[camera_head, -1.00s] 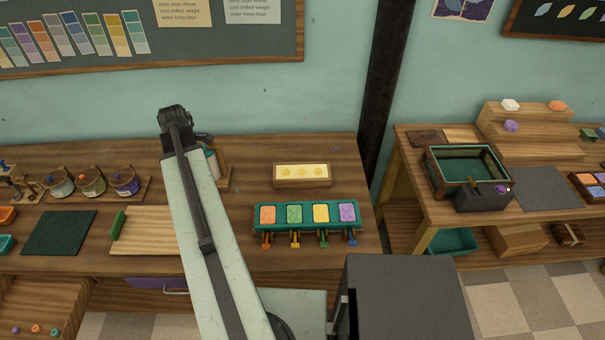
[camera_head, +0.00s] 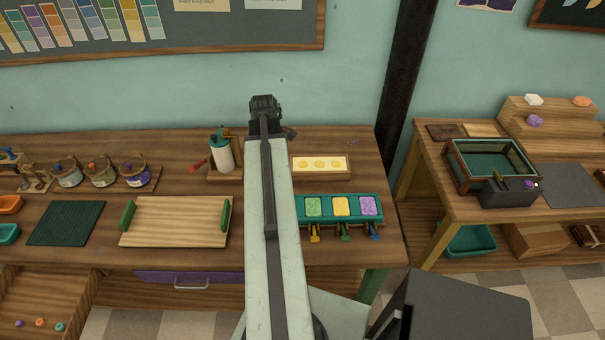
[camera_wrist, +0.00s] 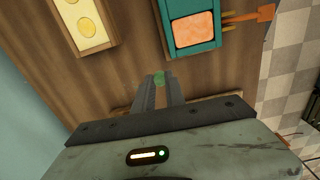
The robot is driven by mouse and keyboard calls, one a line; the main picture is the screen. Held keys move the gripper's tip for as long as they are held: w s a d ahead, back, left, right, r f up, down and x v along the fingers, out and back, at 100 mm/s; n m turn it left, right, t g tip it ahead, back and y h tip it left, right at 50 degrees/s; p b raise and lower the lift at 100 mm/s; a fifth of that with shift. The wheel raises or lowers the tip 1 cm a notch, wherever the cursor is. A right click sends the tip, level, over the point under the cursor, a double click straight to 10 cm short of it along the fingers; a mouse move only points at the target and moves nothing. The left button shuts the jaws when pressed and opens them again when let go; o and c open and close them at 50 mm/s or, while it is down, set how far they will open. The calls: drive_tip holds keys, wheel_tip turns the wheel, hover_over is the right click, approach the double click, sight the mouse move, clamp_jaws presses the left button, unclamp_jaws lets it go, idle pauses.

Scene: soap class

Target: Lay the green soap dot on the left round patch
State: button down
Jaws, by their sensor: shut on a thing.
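The green soap dot (camera_wrist: 159,79) is held between the fingertips of my gripper (camera_wrist: 160,88) in the wrist view, above the brown tabletop. The cream block with round yellow patches (camera_head: 320,170) stands to the right of my arm in the head view.
A teal tray (camera_head: 324,199) with coloured slabs and small levers sits in front of the block. Its orange slab (camera_wrist: 194,29) shows in the wrist view. A pale wooden board (camera_head: 175,220) lies further left.

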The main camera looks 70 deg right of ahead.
wheel_tip(320, 180, down, 4)
drive_tip(key=s+b, duration=0.2)
drive_tip(key=m+b, duration=0.1)
hover_over(302, 164)
drive_tip(key=shift+a+f, duration=0.45)
drive_tip(key=shift+f, duration=0.25)
drive_tip(key=f+b, duration=0.4)
drive_tip(key=shift+s+d, duration=0.15)
drive_tip(key=shift+d, duration=0.2)
drive_tip(key=shift+r, duration=0.2)
drive_tip(key=shift+f, duration=0.15)
drive_tip(key=c, duration=1.4)
unclamp_jaws()
